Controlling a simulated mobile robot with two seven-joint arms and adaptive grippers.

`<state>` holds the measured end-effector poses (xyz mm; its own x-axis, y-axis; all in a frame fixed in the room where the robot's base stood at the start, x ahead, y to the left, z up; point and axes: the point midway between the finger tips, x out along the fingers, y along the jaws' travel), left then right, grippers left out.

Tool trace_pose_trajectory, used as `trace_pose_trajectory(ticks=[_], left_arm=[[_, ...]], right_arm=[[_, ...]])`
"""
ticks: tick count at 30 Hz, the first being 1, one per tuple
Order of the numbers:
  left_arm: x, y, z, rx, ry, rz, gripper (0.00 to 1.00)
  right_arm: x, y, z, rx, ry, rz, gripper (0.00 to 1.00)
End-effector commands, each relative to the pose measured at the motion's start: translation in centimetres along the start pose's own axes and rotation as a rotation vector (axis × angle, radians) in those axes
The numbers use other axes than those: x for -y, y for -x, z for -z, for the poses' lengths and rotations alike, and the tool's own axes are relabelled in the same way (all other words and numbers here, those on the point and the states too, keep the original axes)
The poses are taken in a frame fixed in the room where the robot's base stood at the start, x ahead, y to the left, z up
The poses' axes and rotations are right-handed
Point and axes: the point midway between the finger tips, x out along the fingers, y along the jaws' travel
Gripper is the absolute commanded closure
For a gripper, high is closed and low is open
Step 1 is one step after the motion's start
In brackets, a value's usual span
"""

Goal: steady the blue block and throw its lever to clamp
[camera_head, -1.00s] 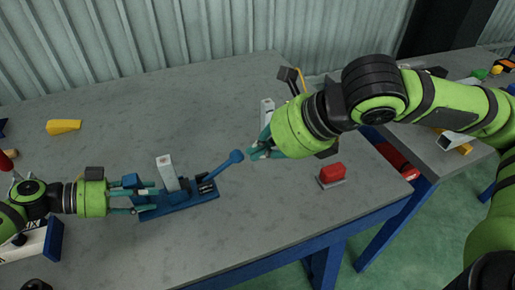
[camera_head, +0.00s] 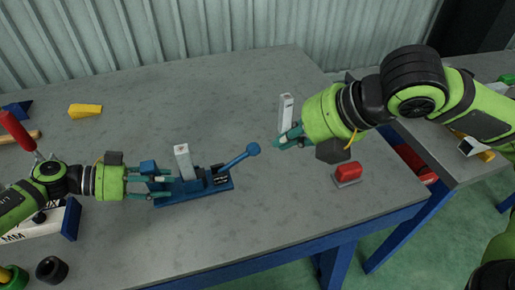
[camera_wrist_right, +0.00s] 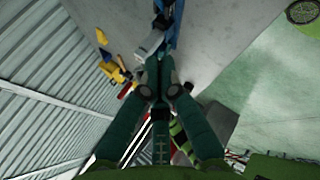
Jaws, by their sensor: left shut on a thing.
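The blue block (camera_head: 196,192) lies on the grey bench, with a silver upright post (camera_head: 183,160) standing from it. Its blue lever (camera_head: 236,159) slants up to the right and ends in a round knob. My left gripper (camera_head: 163,187) is shut on the block's left end. My right gripper (camera_head: 281,143) is shut and empty, a short gap to the right of the knob. In the right wrist view, the right fingertips (camera_wrist_right: 158,62) are together, close to the silver post (camera_wrist_right: 148,44) in the picture; blue parts (camera_wrist_right: 172,22) show beyond and the knob is hidden.
A red button on a grey base (camera_head: 347,173) sits near the bench's right edge. A white post (camera_head: 286,108) stands behind my right gripper. A yellow wedge (camera_head: 85,110), a red-handled tool (camera_head: 14,129) and a black ring (camera_head: 52,269) lie left. The front middle of the bench is clear.

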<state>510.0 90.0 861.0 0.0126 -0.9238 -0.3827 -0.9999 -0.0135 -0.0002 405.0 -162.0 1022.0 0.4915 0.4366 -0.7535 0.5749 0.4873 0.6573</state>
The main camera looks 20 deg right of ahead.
Motion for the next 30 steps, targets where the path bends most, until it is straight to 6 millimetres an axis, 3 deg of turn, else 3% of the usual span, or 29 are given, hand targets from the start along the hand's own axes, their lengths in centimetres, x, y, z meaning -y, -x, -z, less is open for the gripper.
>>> trace_pose_trajectory(ticks=[4,11,24,30], left_arm=[[0.1,0.1,-0.1,0.003,-0.002,0.004,1.00],[0.1,0.1,-0.1,0.003,-0.002,0.004,1.00],[0.1,0.1,-0.1,0.003,-0.002,0.004,1.00],[0.1,0.1,-0.1,0.003,-0.002,0.004,1.00]], right_arm=[[0.1,0.2,-0.2,0.000,-0.159,0.001,1.00],[0.1,-0.9,-0.2,-0.001,-0.224,0.002,1.00],[0.2,-9.8,-0.1,-0.002,-0.221,0.003,1.00],[0.6,-11.9,-2.2,0.003,-0.222,0.003,1.00]])
